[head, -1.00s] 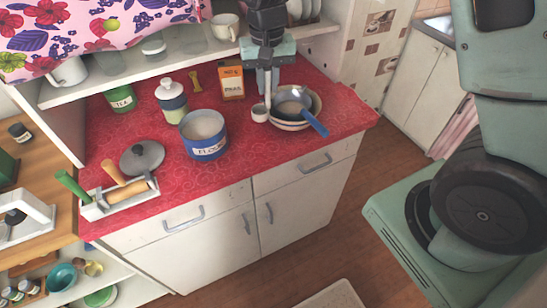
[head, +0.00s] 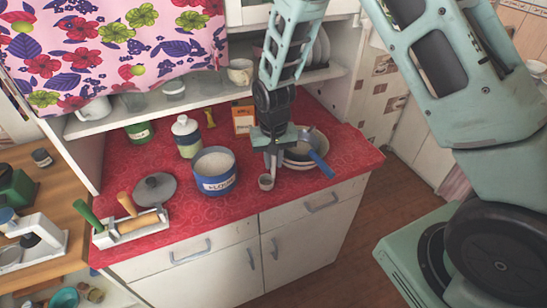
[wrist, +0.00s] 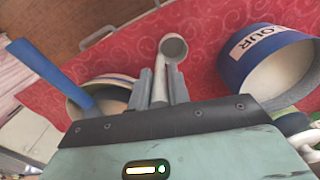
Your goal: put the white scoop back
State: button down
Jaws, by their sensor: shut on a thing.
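The white scoop (head: 265,182) hangs from my gripper (head: 271,157) over the red counter, right of the flour canister and front left of the bowls. In the wrist view my gripper (wrist: 159,88) is shut on the handle of the scoop (wrist: 173,48), whose round cup faces the camera. The blue-and-white flour canister (head: 215,183) stands open, with pale contents showing inside. Its label side and wide mouth also show in the wrist view (wrist: 240,65). I cannot tell how high the scoop is above the counter.
Stacked bowls (head: 298,163) with a blue-handled utensil (head: 321,164) stand close right of my gripper. A grey lid (head: 156,189) and a caddy of rolling tools (head: 130,231) are at left. A white-lidded jar (head: 187,138), green tin (head: 140,132) and orange box (head: 243,117) stand behind.

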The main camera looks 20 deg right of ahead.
jog(key=c, duration=1.7)
grip_release()
jog(key=shift+f, duration=0.15)
jog(key=shift+c, duration=0.2)
jog(key=o, duration=0.4)
jog(key=r+b, duration=0.2)
jog(key=r, duration=0.4)
jog(key=r+b, duration=0.2)
jog(key=r, duration=0.4)
jog(key=shift+s+a+r, duration=0.15)
jog(key=shift+s+a, duration=0.05)
jog(key=s+a+r+n, duration=0.1)
jog(key=s+a+n, duration=0.1)
jog(key=s, duration=0.6)
jog(key=s+a+r+n, duration=0.1)
jog(key=s+a+n, duration=0.2)
jog(key=s, duration=0.6)
jog(key=s+a+r+n, duration=0.1)
jog(key=s+a+n, duration=0.2)
jog(key=s, duration=0.6)
jog(key=shift+s+r+n+y, duration=0.15)
jog(key=shift+n+y, duration=0.15)
jog(key=shift+n, duration=0.7)
